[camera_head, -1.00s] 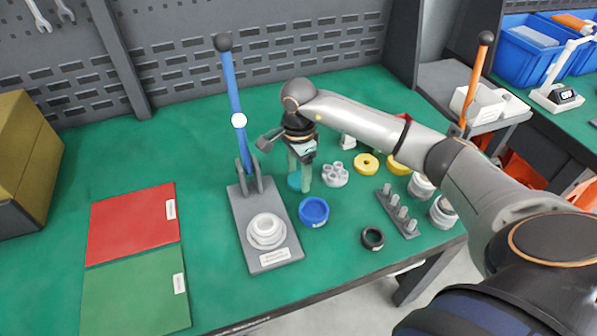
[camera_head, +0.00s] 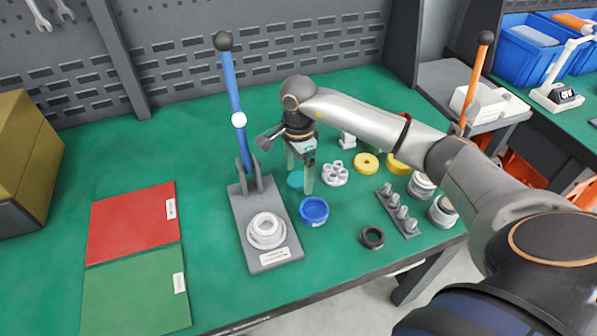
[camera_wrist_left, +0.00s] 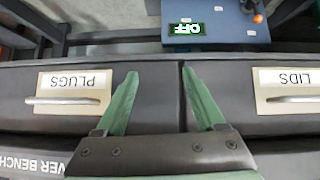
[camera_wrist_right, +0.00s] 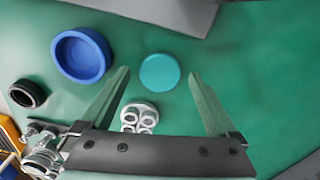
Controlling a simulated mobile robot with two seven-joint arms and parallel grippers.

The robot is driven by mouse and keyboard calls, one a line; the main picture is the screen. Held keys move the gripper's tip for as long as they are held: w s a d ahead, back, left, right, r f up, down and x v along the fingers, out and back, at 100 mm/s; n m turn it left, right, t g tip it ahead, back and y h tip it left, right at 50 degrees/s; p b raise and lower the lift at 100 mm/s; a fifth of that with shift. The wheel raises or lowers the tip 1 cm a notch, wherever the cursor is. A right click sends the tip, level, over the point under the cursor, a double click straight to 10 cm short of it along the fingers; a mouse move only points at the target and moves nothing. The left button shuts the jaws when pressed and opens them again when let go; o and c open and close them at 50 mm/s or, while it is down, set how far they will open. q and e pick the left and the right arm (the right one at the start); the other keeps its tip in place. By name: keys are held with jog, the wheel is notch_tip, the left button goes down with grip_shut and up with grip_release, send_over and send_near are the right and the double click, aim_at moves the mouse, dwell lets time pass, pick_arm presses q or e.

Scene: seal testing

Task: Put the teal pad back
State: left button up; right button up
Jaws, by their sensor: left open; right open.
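The teal pad (camera_head: 295,180) is a flat round disc lying on the green bench top, to the right of the lever press (camera_head: 272,258). It also shows in the right wrist view (camera_wrist_right: 160,72), beyond and between the two fingertips. My right gripper (camera_head: 300,182) is open and empty above the bench, its fingers pointing down around the pad's place and partly hiding it in the head view. It is apart from the pad. My left gripper (camera_wrist_left: 160,75) is open and empty, facing two drawers labelled PLUGS and LIDS. It is not in the head view.
A blue cup (camera_head: 314,211) and a grey cluster of tubes (camera_head: 335,173) stand close to the pad. A black ring (camera_head: 372,238), yellow rings (camera_head: 366,163) and a peg rack (camera_head: 398,212) are to the right. Red (camera_head: 130,222) and green mats lie at left, with free bench between.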

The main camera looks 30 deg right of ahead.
aim_at(298, 178)
pick_arm(q)
jog(key=shift+s+f, duration=0.15)
jog(key=shift+s, duration=0.05)
pick_arm(e)
notch_tip(298, 178, up, 12)
jog(key=shift+f, duration=0.15)
pick_arm(q)
jog(key=shift+w, duration=0.2)
jog(key=shift+s, duration=0.3)
dwell(0.9)
